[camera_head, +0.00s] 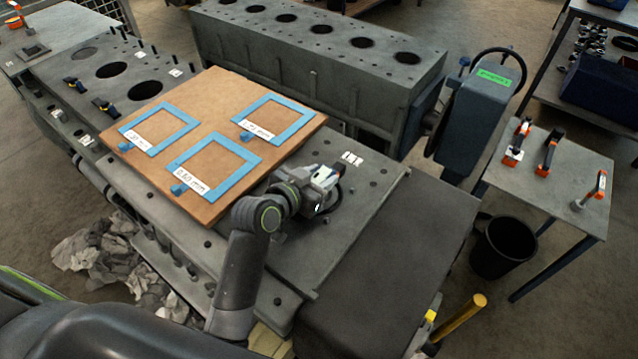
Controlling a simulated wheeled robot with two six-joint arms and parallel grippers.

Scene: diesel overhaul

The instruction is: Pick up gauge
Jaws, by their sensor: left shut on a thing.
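My left gripper (326,178) is low over the grey engine block top (290,262), just right of the wooden board. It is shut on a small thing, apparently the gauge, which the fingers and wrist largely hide. I cannot tell whether the held thing touches the block. No other gauge is plain to see. My right gripper is out of view.
The wooden board (222,112) bears blue square frames (236,180) with white millimetre labels. A second block (320,50) with round bores stands behind. At right are a side table (560,200) with orange-handled tools and a black bin (503,248).

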